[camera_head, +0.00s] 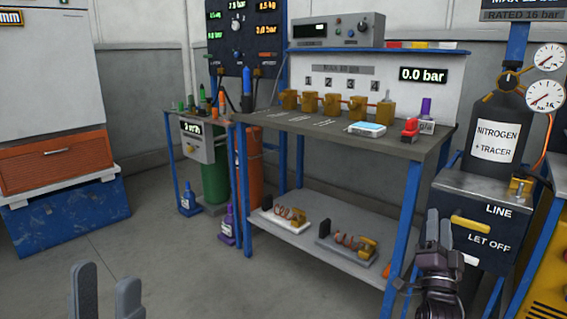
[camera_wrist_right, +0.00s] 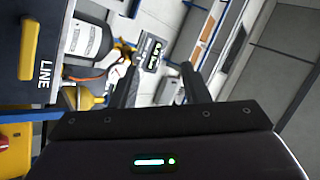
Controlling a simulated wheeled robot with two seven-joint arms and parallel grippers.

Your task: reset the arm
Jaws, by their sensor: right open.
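My right gripper (camera_head: 439,222) points upward in front of the dark cabinet marked LINE and LET OFF, at the right of the head view. In the right wrist view its two dark fingers (camera_wrist_right: 158,76) stand apart with nothing between them. My left gripper (camera_head: 107,277) shows only as two grey fingertips at the bottom left of the head view. They are apart and empty, over the bare floor. The rest of the left arm is out of view.
The workbench (camera_head: 395,148) has brass valves (camera_head: 332,104), a red device (camera_head: 410,130) and a lower shelf. The LINE cabinet (camera_head: 478,222) bears a nitrogen bottle (camera_head: 497,125). An orange-drawer unit (camera_head: 55,160) stands left. The front floor (camera_head: 190,275) is clear.

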